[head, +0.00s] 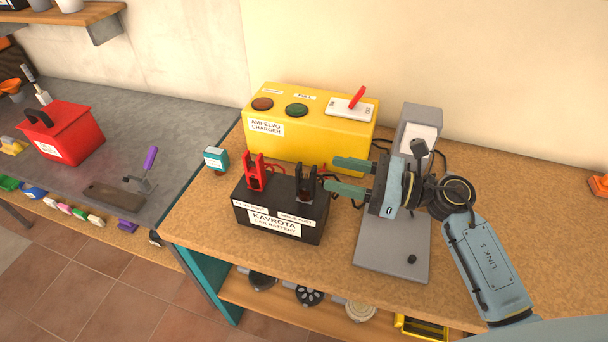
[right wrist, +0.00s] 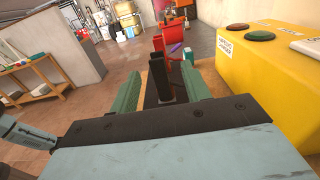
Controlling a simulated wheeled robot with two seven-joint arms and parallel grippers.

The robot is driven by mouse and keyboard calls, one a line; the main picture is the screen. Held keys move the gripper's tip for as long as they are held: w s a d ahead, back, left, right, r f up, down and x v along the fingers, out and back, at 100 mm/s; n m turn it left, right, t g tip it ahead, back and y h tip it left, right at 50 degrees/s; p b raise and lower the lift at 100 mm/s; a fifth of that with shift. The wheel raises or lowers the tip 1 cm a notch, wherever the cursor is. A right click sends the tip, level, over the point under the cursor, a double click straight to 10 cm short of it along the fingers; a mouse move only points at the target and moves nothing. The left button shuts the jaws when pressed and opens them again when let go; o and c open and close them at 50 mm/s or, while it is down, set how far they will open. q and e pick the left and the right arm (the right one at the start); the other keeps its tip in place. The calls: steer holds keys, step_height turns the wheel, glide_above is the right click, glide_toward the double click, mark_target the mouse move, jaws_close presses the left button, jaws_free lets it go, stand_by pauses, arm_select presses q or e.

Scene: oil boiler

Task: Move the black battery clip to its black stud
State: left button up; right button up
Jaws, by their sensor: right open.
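The black battery clip (head: 306,184) stands upright at the right end of the black car battery (head: 282,213), behind the right post label. The red clip (head: 254,172) stands at the battery's left end. My right gripper (head: 332,174) is open and empty, just right of the black clip, its fingers pointing left at it. In the right wrist view the black clip (right wrist: 159,80) shows ahead, in line with the gap between the fingers. A small black stud-like knob (head: 412,259) rises from the grey stand's plate. My left gripper is out of view.
A yellow charger (head: 285,99) with a red lever stands behind the battery. The grey stand (head: 378,258) is at the right, partly behind my right arm. A small teal box (head: 216,158) sits left of the battery.

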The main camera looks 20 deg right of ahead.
mark_target(314, 171)
steer(key=x, duration=0.3)
steer(key=shift+w+a, duration=0.1)
steer(key=shift+a, duration=0.15)
steer(key=p+x, duration=0.1)
steer(key=x, duration=0.1)
steer(key=shift+a+f, duration=0.1)
steer(key=shift+a, duration=0.2)
steer(key=shift+p+x, duration=0.35)
steer(key=shift+x, duration=0.8)
steer(key=shift+w+a+f, duration=0.15)
steer(key=shift+w+a, duration=0.05)
steer(key=shift+a, duration=0.05)
steer(key=shift+c, duration=0.2)
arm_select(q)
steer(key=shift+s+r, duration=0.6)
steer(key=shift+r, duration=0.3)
arm_select(e)
jaws_close()
